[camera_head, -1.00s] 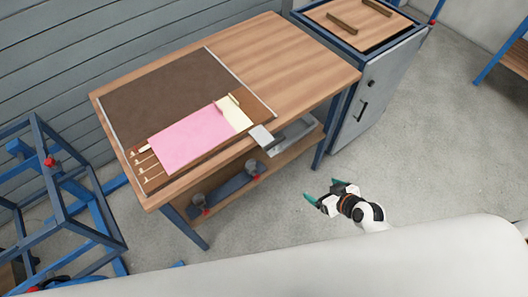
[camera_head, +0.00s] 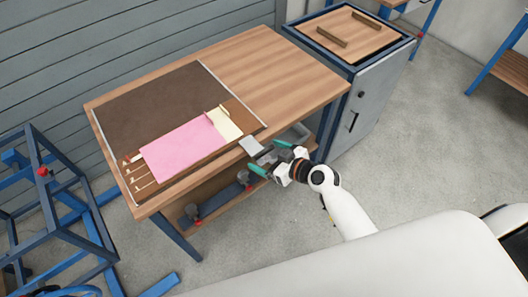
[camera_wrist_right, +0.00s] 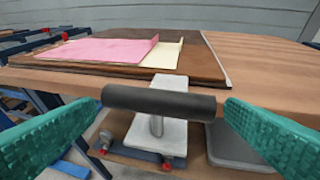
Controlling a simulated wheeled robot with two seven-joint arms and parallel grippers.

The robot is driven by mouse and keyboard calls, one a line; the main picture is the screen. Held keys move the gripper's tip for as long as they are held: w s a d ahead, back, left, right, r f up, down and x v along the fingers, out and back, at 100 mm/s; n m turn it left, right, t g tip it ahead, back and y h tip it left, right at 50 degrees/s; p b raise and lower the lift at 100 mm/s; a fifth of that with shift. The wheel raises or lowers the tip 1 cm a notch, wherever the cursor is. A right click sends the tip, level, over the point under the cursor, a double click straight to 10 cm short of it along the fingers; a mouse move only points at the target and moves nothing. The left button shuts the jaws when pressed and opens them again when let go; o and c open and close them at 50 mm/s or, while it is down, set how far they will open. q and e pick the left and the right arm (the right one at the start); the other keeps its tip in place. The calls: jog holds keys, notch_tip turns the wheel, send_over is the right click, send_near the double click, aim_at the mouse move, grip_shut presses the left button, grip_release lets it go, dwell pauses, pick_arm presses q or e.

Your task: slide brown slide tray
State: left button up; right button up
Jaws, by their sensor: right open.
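The brown slide tray (camera_head: 243,112) lies on the wooden table, with a pink sheet (camera_head: 185,150) and a cream sheet (camera_head: 224,124) on it. A pale grey plate (camera_head: 250,145) juts from its front edge. In the right wrist view, this plate (camera_wrist_right: 170,82) carries a dark cylindrical handle bar (camera_wrist_right: 160,102). My right gripper (camera_head: 268,157) is open at the table's front edge, by the plate. In the wrist view its teal fingers stand on either side of the bar; contact is not clear. My left gripper is out of view.
A dark brown mat (camera_head: 150,98) with a pale edge lies behind the tray. The table's right part (camera_head: 275,65) is bare. A grey metal tray (camera_head: 292,134) sits under the front edge. A cabinet (camera_head: 375,88) stands at the right, a blue frame (camera_head: 50,215) at the left.

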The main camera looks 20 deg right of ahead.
jog(key=shift+x, duration=0.95)
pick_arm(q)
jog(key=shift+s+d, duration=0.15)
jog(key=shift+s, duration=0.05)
pick_arm(e)
jog(key=shift+c, duration=0.2)
